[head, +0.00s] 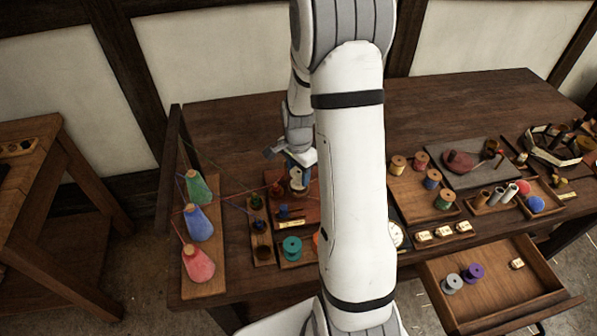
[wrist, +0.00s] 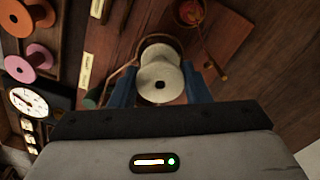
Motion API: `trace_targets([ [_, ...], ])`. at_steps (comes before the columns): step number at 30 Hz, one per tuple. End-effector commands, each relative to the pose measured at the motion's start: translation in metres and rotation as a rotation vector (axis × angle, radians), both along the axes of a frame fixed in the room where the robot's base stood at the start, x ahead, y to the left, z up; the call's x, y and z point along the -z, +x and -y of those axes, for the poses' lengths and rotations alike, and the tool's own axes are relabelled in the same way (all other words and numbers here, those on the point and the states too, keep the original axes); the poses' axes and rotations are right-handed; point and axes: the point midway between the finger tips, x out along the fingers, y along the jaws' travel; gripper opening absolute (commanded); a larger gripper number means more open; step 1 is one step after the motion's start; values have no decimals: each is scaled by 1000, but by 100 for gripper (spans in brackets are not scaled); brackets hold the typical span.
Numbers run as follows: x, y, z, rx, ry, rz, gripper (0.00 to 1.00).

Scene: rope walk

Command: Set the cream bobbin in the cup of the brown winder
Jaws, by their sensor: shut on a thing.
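The cream bobbin (wrist: 160,80) is between the blue fingers of my gripper (wrist: 160,92) in the wrist view, its round flange and centre hole facing the camera. My gripper is shut on it. In the head view the bobbin (head: 296,184) shows small beside my gripper (head: 298,172), over the reddish-brown board (head: 305,217). I cannot tell whether it touches anything beneath. A small brown cup (head: 262,252) stands on the narrow board at the left; I cannot tell for sure that it is the brown winder's. My arm hides part of the table.
Green, blue and pink yarn cones (head: 199,223) stand at the left, with threads running to the right. A teal spool (head: 292,248) is near the front edge. Other spools (head: 398,165) stand right of my arm. An open drawer (head: 505,295) juts out at front right.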

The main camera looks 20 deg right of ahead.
Motion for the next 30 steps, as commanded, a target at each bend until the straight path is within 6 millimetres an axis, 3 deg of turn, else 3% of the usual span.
trace_targets([
  [17,1,0,-1,-1,0,0,30],
  [30,18,0,-1,-2,0,0,30],
])
